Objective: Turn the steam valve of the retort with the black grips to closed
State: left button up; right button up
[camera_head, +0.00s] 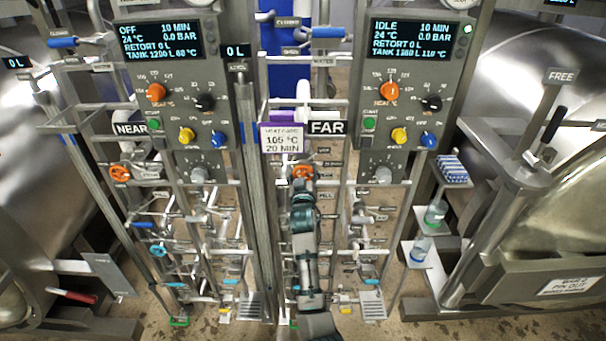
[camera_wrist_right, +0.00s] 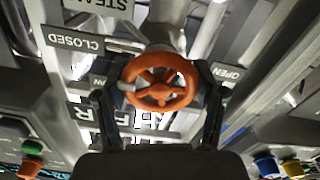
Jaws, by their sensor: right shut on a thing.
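The orange steam valve wheel (camera_head: 303,170) sits on the pipework below the FAR sign, and shows large in the right wrist view (camera_wrist_right: 161,85). My right gripper (camera_head: 302,184) reaches it from below. In the right wrist view its two dark fingers (camera_wrist_right: 160,105) stand on either side of the wheel, shut on it. A CLOSED label (camera_wrist_right: 72,40) is left of the wheel and an OPEN label (camera_wrist_right: 226,72) is right. A pale bar points from the wheel's left side toward the CLOSED side. A black grip (camera_head: 553,124) is on the right retort (camera_head: 540,60). My left gripper is out of view.
Another orange wheel (camera_head: 120,173) is on the left pipework by the NEAR sign (camera_head: 131,128). The left retort (camera_head: 30,130) has a red grip (camera_head: 80,297). Two control panels (camera_head: 412,90) and a paper card (camera_head: 282,139) stand above. Dense pipes surround my right arm.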

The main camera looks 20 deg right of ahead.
jog(key=shift+a+f, duration=0.1)
jog(key=shift+f, duration=0.5)
jog(key=o, duration=1.1)
jog(key=shift+o, duration=0.2)
jog(key=shift+w+r, duration=0.1)
jog(key=shift+r, duration=0.2)
